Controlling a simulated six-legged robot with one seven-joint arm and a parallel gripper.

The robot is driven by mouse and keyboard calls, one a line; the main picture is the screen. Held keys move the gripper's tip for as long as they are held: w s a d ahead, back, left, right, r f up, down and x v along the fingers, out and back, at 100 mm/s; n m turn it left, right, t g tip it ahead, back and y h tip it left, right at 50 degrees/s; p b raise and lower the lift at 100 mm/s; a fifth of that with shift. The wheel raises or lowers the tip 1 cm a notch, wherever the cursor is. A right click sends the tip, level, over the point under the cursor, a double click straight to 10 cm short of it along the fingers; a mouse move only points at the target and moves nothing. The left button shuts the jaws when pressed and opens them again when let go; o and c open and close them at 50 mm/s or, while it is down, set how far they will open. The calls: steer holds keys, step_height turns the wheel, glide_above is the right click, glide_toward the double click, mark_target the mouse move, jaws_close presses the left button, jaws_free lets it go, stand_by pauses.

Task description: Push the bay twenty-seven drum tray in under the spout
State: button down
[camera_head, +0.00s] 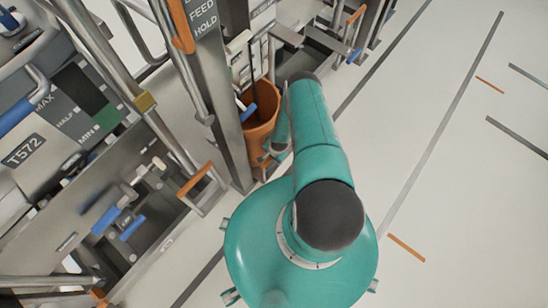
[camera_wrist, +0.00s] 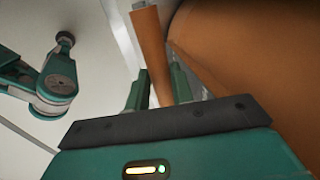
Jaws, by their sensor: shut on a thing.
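In the wrist view, my gripper (camera_wrist: 160,78) has one finger on each side of an orange bar-shaped handle (camera_wrist: 149,45) and is shut on it. The curved orange wall of a drum (camera_wrist: 245,50) fills the right side, close beside the handle. In the head view, the orange drum (camera_head: 262,132) stands low between the steel posts, left of my green arm. My gripper is mostly hidden there, near the drum's lower right side. The tray under the drum and the spout cannot be made out clearly.
A steel post (camera_head: 222,100) marked FEED and HOLD rises just left of the drum. A panel labelled T572 (camera_head: 24,151) and an orange-topped handle (camera_head: 196,179) are further left. Open pale floor (camera_head: 455,170) with grey and orange markings lies to the right.

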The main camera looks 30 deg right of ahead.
steer(key=shift+w, duration=0.15)
steer(key=c, duration=1.2)
jaws_free()
steer(key=shift+c, duration=0.2)
step_height(320, 180, up, 14)
steer(key=s, duration=0.2)
steer(key=shift+s+d+f, duration=0.2)
steer(key=shift+s+d, duration=0.1)
steer(key=shift+d, duration=0.05)
